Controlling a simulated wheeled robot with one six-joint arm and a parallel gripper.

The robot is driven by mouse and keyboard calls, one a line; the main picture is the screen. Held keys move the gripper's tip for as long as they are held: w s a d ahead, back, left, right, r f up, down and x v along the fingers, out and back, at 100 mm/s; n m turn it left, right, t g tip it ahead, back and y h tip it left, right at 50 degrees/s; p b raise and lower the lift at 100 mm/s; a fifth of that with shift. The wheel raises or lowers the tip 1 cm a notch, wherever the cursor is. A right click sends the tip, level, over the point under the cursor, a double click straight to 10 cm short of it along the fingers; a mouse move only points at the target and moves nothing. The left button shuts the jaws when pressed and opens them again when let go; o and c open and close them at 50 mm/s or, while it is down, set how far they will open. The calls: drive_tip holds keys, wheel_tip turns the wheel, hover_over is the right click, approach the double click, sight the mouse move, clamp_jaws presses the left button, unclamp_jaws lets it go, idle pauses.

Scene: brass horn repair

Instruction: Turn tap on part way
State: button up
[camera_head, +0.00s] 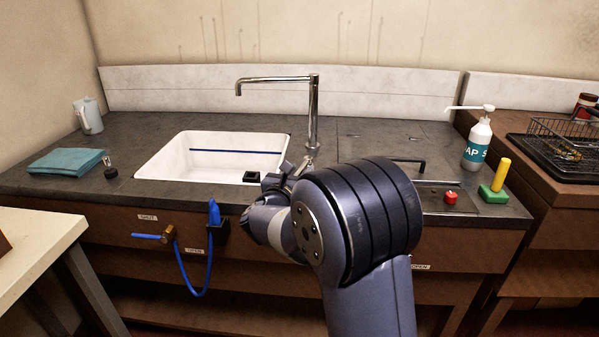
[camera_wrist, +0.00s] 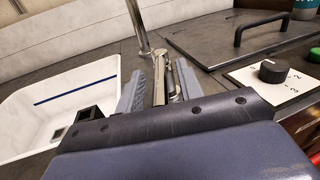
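The tap is a tall chrome swan-neck (camera_head: 314,115) standing behind the right side of the white sink (camera_head: 160,160), its spout pointing left over the basin. Its lever (camera_head: 307,163) sits low at the base of the post, partly hidden by my arm. In the wrist view the tap post (camera_wrist: 138,25) rises at the top, and the metal lever (camera_wrist: 159,80) lies between my gripper's fingers. My gripper (camera_wrist: 162,85) is open, with one finger on each side of the lever; I cannot tell whether either touches it. In the head view my gripper is mostly hidden behind my wrist.
A white dial plate with a black knob (camera_wrist: 272,70) and a lid with a black handle (camera_wrist: 262,27) are right of the tap. A blue hose (camera_head: 187,275) hangs in front.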

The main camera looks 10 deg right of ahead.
drive_tip(key=shift+w, duration=0.1)
drive_tip(key=shift+c, duration=0.3)
clamp_jaws()
